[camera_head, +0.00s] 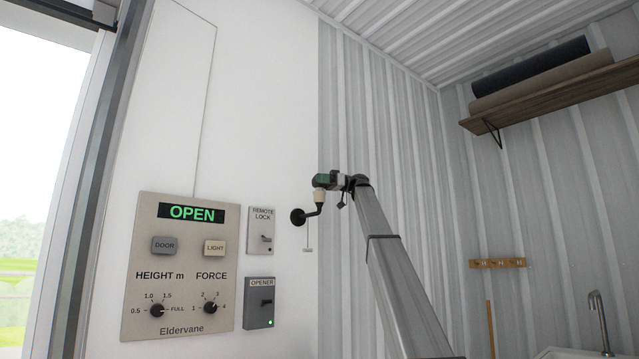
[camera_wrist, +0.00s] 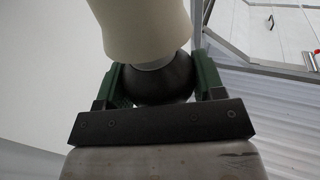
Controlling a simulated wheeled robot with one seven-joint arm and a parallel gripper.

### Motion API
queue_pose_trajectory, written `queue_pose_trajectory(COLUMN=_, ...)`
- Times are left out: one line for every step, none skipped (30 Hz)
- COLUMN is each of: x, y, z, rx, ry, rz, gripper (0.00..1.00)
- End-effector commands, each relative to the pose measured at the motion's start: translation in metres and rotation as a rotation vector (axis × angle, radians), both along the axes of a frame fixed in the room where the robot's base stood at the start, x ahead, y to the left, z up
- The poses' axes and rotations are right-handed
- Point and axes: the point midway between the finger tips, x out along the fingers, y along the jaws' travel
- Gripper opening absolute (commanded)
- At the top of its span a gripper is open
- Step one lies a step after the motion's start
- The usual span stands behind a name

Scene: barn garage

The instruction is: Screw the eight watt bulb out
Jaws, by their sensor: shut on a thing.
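A wall lamp with a dark round base (camera_head: 298,217) and a short bent arm is fixed to the white wall. Its cream socket (camera_head: 320,197) also shows at the top of the wrist view (camera_wrist: 142,28). My gripper (camera_head: 325,181) is at the top of the socket. In the wrist view, its green jaws (camera_wrist: 158,78) are shut on a dark, rounded bulb (camera_wrist: 158,90) from both sides. A pale collar shows between bulb and socket; I cannot tell how far the bulb sits in. No wattage marking is readable. In the head view the jaws hide the bulb.
A pull cord with a small handle (camera_head: 308,250) hangs below the lamp. Left of it are a control panel (camera_head: 180,285), a remote lock switch (camera_head: 261,231) and an opener switch (camera_head: 259,303). A shelf (camera_head: 560,98) with rolls is high at right.

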Motion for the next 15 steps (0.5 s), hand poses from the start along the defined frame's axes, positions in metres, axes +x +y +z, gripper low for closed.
queue_pose_trajectory(x=0.0019, y=0.0005, z=0.0003, rx=-0.001, ry=0.001, rz=0.032, gripper=0.49)
queue_pose_trajectory(x=0.0014, y=0.0004, z=-0.0001, rx=-0.001, ry=0.001, rz=0.046, gripper=0.49)
queue_pose_trajectory(x=0.0008, y=0.0003, z=-0.0006, rx=-0.001, ry=0.001, rz=0.057, gripper=0.49)
queue_pose_trajectory(x=0.0002, y=0.0001, z=-0.0009, rx=-0.001, ry=0.001, rz=0.062, gripper=0.49)
queue_pose_trajectory(x=-0.0003, y=0.0001, z=-0.0011, rx=-0.001, ry=0.001, rz=0.064, gripper=0.49)
queue_pose_trajectory(x=-0.0007, y=0.0000, z=-0.0013, rx=-0.001, ry=0.001, rz=0.064, gripper=0.49)
queue_pose_trajectory(x=-0.0008, y=0.0000, z=-0.0013, rx=-0.001, ry=0.001, rz=0.063, gripper=0.49)
queue_pose_trajectory(x=-0.0009, y=0.0000, z=-0.0014, rx=-0.001, ry=0.001, rz=0.063, gripper=0.49)
queue_pose_trajectory(x=-0.0009, y=0.0000, z=-0.0014, rx=-0.002, ry=0.000, rz=0.062, gripper=0.49)
queue_pose_trajectory(x=-0.0009, y=0.0000, z=-0.0014, rx=-0.002, ry=0.000, rz=0.062, gripper=0.69)
queue_pose_trajectory(x=-0.0009, y=0.0000, z=-0.0014, rx=-0.002, ry=0.000, rz=0.061, gripper=0.79)
queue_pose_trajectory(x=-0.0009, y=0.0000, z=-0.0014, rx=-0.002, ry=0.000, rz=0.061, gripper=0.92)
queue_pose_trajectory(x=-0.0008, y=-0.0001, z=-0.0012, rx=-0.002, ry=0.000, rz=0.061, gripper=0.92)
queue_pose_trajectory(x=-0.0008, y=-0.0001, z=-0.0012, rx=-0.001, ry=0.001, rz=0.060, gripper=0.92)
queue_pose_trajectory(x=-0.0008, y=0.0000, z=-0.0011, rx=-0.001, ry=0.001, rz=0.060, gripper=0.92)
